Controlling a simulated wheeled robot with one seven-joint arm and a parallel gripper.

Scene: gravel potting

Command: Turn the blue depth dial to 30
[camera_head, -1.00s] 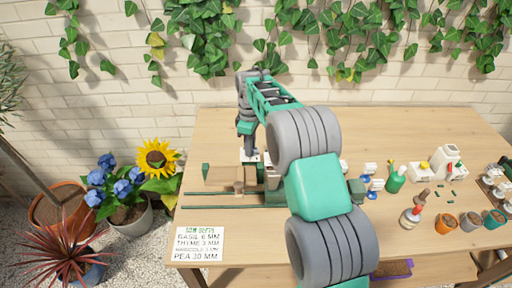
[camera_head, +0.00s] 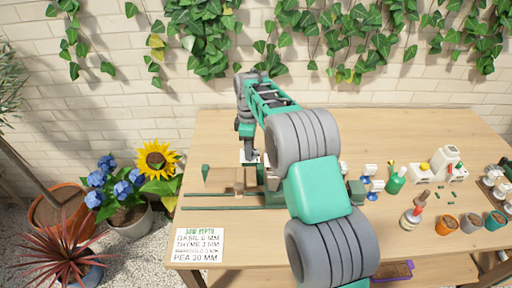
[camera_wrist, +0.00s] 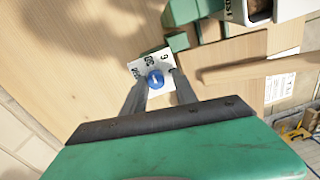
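The blue depth dial (camera_wrist: 155,79) is a small round knob with a pale mark on a white plate (camera_wrist: 143,64) printed with dark numbers, 30 and 6 among them. My gripper (camera_wrist: 158,77) has its two grey fingers on either side of the dial in the wrist view. The fingers stand apart, wider than the knob, and I cannot tell whether either touches it. In the head view my gripper (camera_head: 249,153) points down over the white plate on the wooden table, and the dial itself is hidden there.
A wooden and green device (camera_head: 222,180) with long green rails lies beside my gripper. A sign (camera_head: 199,246) at the table's front left reads "PEA 30 MM". The table's back is clear.

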